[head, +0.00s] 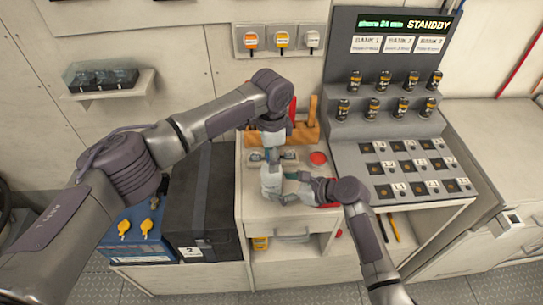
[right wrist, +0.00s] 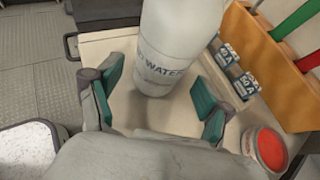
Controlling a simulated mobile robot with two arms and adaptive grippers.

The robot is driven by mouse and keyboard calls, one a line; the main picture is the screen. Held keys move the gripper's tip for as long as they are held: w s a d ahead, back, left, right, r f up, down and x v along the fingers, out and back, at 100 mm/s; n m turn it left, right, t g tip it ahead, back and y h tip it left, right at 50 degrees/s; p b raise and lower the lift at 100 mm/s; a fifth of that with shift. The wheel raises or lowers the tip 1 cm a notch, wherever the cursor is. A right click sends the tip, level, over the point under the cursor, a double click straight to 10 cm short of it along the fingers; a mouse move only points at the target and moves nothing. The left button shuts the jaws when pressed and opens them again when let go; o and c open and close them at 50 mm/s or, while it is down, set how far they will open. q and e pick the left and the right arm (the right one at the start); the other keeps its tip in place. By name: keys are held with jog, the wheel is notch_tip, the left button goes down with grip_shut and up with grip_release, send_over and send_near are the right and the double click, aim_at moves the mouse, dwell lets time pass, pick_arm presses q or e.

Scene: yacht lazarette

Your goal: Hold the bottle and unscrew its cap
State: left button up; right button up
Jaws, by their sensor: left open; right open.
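A white bottle (head: 270,180) with "WATER" lettering stands upright on the small worktop (head: 256,209). In the right wrist view the bottle (right wrist: 176,45) fills the upper middle; its top is cut off there. My right gripper (head: 287,188) is low beside the bottle, coming from the right. In the right wrist view its teal pads (right wrist: 158,92) are apart, with the bottle's lower part between or just beyond them; I cannot tell contact. My left gripper (head: 272,147) is open, pointing down right over the bottle's top. The cap is hidden behind the left gripper.
A red-topped round container (head: 318,158) stands right of the bottle. A wooden rack (head: 308,131) with coloured handles is behind, and small labelled boxes (right wrist: 235,72) lie before it. A black case (head: 203,200) is at left, a sloped panel (head: 405,160) at right.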

aim_at(275, 186)
jog(key=shift+x, duration=1.65)
jog(key=c, duration=0.9)
pick_arm(q)
grip_shut()
jog(key=shift+o, duration=0.6)
grip_release()
